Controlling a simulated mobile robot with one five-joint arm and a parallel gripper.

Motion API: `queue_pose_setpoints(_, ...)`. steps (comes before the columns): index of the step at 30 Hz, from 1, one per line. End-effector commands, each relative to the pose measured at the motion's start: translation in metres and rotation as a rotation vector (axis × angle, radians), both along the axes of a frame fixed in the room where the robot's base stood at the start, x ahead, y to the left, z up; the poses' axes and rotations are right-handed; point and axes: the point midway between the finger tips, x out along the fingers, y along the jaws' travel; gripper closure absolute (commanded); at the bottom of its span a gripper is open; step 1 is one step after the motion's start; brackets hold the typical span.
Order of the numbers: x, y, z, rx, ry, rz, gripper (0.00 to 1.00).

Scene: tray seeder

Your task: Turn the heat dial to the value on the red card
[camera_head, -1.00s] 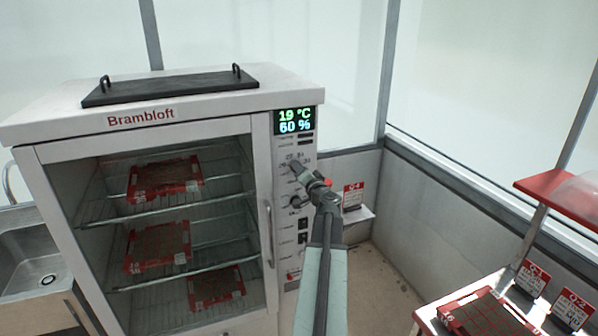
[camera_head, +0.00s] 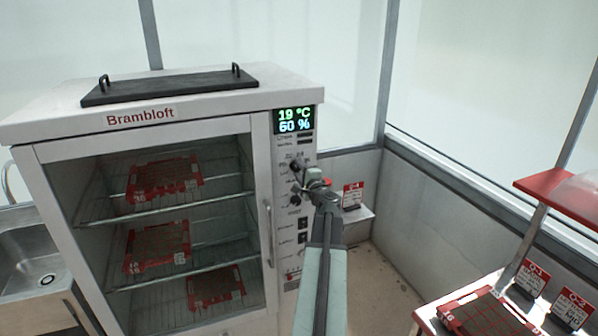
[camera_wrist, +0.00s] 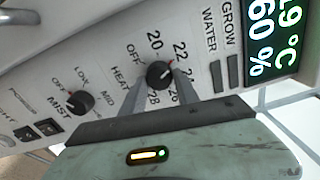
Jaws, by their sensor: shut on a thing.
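The heat dial (camera_wrist: 159,74) is a black knob with a red pointer mark on the cabinet's front panel. In the wrist view its mark points about at 22. My gripper (camera_wrist: 160,84) has one finger on each side of the dial and is shut on it. In the head view my gripper (camera_head: 297,181) is at the panel and covers part of it. The display (camera_head: 294,120) reads 19 °C and 60 %. Red-and-white cards marked Q-4 (camera_head: 352,195), Q-1 (camera_head: 530,278) and Q-2 (camera_head: 571,309) stand to the right; their smaller print is unreadable.
The mist dial (camera_wrist: 80,102) and rocker switches (camera_wrist: 37,130) are close to the heat dial. The white Brambloft cabinet (camera_head: 180,123) holds red trays behind its door, with a vertical handle (camera_head: 269,233) near the panel. A bench with a red tray (camera_head: 483,315) is at lower right.

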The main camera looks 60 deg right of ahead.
Motion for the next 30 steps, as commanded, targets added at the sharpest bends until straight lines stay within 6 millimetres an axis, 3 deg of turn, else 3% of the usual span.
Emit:
queue_pose_setpoints(20, 0.0009, -0.0003, 0.0005, 0.047, -0.036, 0.0, 1.0)
queue_pose_setpoints(21, 0.0008, -0.0002, 0.0005, 0.046, -0.035, 0.0, 0.52)
queue_pose_setpoints(22, 0.0009, -0.0002, 0.0004, 0.046, -0.035, 0.0, 0.44)
queue_pose_setpoints(30, 0.0004, 0.0, 0.0, 0.045, -0.033, 0.0, 0.43)
